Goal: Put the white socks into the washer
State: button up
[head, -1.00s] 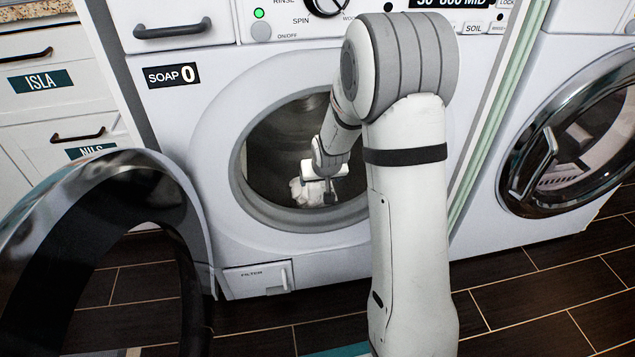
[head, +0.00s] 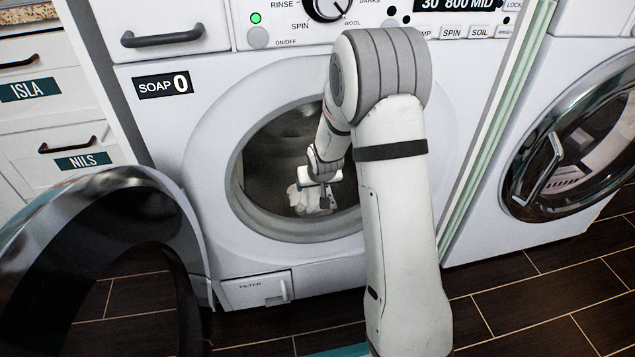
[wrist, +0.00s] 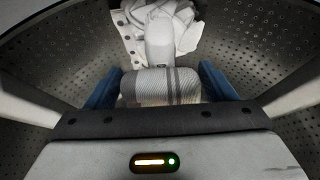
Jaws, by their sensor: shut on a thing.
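The washer (head: 205,150) stands open in front of me, its round door (head: 75,215) swung out to the left. My arm reaches through the opening, and my gripper (wrist: 160,92) is inside the drum (wrist: 55,65). Its blue fingers are shut on the white socks (wrist: 160,82), a bundle with grey stripes. White cloth with dark dots (wrist: 185,25) lies just beyond the bundle in the wrist view. In the head view, white fabric (head: 304,200) shows at my gripper, low in the drum. I cannot tell whether the held bundle touches the drum or the cloth.
A second washer-like machine (head: 575,150) with a shut glass door stands at the right. Labelled drawers (head: 50,130) are at the left. The dark tiled floor (head: 540,300) is clear at the right front. The drum's rim surrounds my forearm.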

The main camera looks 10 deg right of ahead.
jog(key=o, duration=1.1)
jog(key=p+v, duration=0.3)
jog(key=v, duration=0.5)
jog(key=shift+p, duration=0.4)
jog(key=shift+f, duration=0.1)
